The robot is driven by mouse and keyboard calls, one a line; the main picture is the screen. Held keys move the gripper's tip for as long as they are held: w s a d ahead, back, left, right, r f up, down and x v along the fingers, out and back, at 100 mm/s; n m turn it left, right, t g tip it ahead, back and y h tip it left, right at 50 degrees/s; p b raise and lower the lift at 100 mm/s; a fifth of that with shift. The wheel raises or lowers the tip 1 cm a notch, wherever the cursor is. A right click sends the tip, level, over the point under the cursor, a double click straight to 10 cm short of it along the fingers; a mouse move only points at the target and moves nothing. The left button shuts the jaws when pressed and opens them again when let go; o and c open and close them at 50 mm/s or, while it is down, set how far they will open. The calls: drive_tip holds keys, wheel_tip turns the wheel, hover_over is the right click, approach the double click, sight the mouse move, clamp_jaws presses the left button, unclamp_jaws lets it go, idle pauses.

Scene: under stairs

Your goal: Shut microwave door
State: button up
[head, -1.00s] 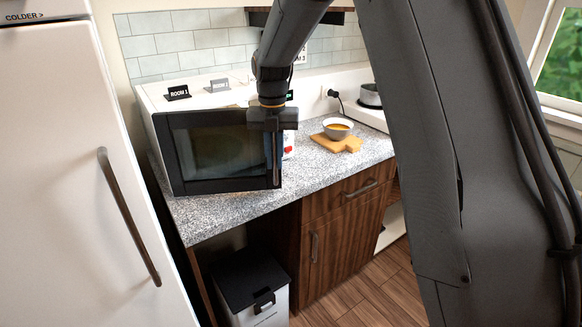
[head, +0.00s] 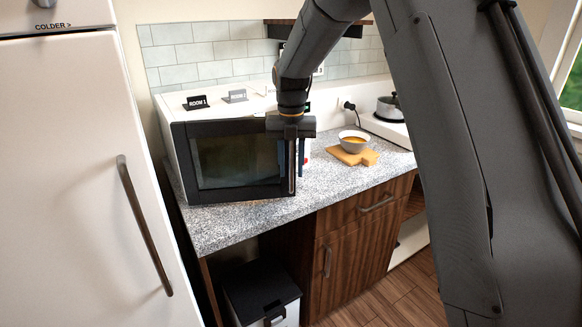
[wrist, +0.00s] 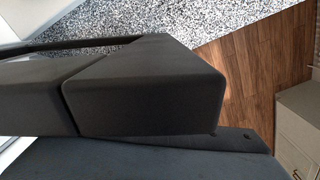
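The microwave (head: 178,150) stands at the left end of the speckled counter, with a white body and a black-framed, dark-glass door (head: 237,192). The door's face points toward the camera; whether a gap remains behind it is hard to tell. My gripper (head: 291,172) points down at the door's right edge, its fingers hanging close to that edge near the handle side. Contact with the door is unclear. In the wrist view, a large dark block fills the middle and hides the fingertips, so I cannot see whether they hold anything.
A white fridge (head: 70,200) is close on the left. A black-lidded bin (head: 262,290) stands under the counter.

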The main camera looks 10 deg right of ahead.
drive_tip(key=shift+r+b, duration=1.25)
drive_tip(key=shift+r, duration=2.7)
